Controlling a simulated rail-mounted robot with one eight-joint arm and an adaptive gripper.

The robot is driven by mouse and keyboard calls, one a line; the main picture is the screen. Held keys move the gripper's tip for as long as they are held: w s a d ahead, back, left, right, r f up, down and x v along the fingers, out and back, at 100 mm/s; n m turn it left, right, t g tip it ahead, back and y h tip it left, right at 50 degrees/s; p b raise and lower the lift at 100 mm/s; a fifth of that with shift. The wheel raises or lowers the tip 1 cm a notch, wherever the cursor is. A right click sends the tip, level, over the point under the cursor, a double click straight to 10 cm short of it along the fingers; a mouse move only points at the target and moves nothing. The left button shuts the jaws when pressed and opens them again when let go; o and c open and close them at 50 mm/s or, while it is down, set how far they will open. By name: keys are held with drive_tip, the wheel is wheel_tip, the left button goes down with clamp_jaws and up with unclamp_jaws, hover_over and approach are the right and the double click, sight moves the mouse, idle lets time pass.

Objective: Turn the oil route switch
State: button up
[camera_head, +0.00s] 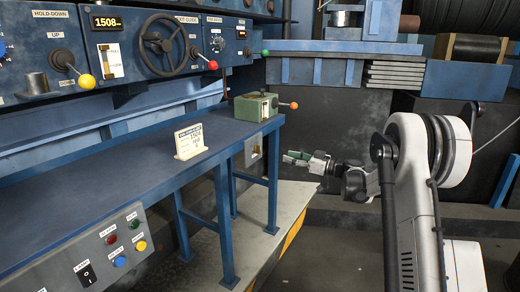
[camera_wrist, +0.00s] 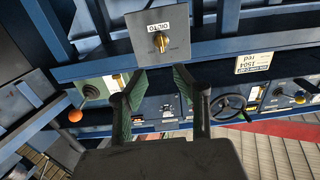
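The oil route switch is a grey plate with a brass knob (camera_wrist: 160,40) and a small white label, seen ahead of my gripper in the wrist view. In the head view, what appears to be its plate (camera_head: 253,150) is on the front of the blue table's right end, below the tabletop. My gripper (camera_wrist: 159,76) is open and empty, with a green-padded finger on each side. In the wrist view its fingertips lie just below the plate and apart from the knob. In the head view my gripper (camera_head: 297,157) is right of the plate, with a gap between them.
The blue table (camera_head: 120,185) carries a white sign (camera_head: 190,141) and a green box (camera_head: 256,106) with an orange-knobbed lever. A button panel (camera_head: 105,250) is at the front left. Table legs stand below the plate. Open air lies between my gripper and the table.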

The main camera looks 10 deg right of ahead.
sight(260, 150)
drive_tip(key=b+x, duration=0.3)
drive_tip(key=x, duration=1)
drive_tip(key=shift+w+a, duration=0.2)
drive_tip(key=shift+a, duration=0.1)
drive_tip(key=shift+c, duration=0.3)
clamp_jaws()
drive_tip(key=shift+m, duration=0.4)
drive_tip(key=shift+d+m+p, duration=0.1)
drive_tip(key=shift+m+p, duration=0.9)
drive_tip(key=shift+m, duration=3.5)
drive_tip(key=shift+f, duration=0.1)
